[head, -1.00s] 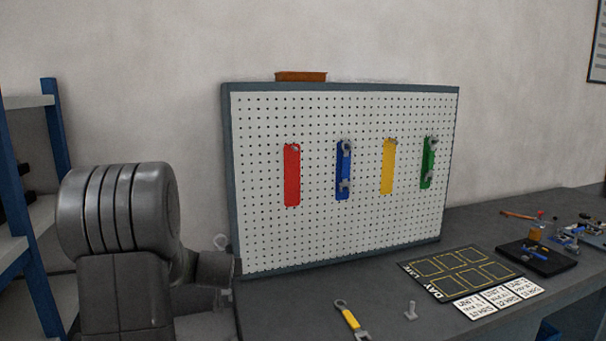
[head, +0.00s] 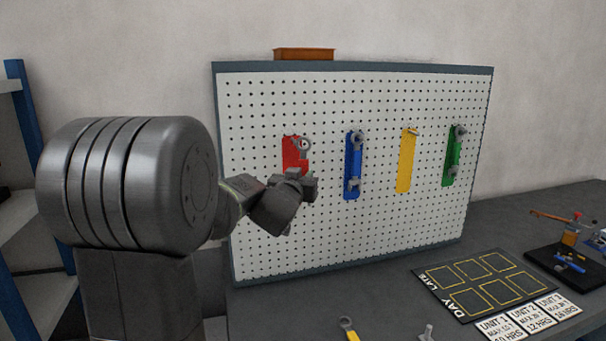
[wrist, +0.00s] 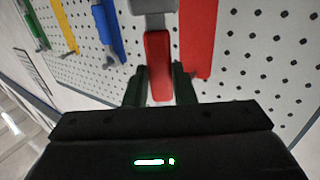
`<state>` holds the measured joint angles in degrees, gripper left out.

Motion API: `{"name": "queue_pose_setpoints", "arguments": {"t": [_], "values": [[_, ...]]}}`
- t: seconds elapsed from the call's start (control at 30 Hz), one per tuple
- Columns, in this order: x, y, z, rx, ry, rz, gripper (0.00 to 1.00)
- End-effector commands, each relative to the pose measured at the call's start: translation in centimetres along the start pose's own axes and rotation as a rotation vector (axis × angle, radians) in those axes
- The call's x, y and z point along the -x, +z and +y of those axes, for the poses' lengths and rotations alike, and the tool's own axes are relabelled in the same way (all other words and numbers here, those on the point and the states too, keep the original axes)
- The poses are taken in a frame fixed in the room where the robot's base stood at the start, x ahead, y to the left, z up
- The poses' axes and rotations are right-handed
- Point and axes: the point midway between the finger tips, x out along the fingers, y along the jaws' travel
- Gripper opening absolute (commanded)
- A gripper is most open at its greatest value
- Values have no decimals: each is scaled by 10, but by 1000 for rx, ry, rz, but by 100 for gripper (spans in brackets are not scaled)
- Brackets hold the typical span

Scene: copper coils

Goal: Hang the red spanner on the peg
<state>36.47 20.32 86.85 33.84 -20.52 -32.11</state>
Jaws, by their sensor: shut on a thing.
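My gripper (head: 300,183) is shut on the red spanner and holds it in front of the red strip on the pegboard. The spanner's grey ring end (head: 304,146) points up, over the upper part of the red strip (head: 289,150). In the wrist view the spanner's red handle (wrist: 158,68) is between my fingers (wrist: 160,88), with the red strip (wrist: 199,38) beside it to the right. The peg at the top of the red strip is not clearly visible behind the ring. I cannot tell whether the ring is around the peg.
A blue spanner (head: 354,165) and a green spanner (head: 454,155) hang on the pegboard (head: 380,220). The yellow strip (head: 406,162) is bare with its peg showing. A yellow spanner (head: 349,328) lies on the bench (head: 330,285). A blue shelf post (head: 25,120) stands at left.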

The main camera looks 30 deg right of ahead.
Motion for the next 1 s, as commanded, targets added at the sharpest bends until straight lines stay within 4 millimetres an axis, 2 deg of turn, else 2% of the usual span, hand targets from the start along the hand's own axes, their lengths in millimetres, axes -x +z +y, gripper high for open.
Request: {"name": "queue_pose_setpoints", "arguments": {"t": [1.0], "values": [[-51,5,-30,0,-2,-2,0]]}}
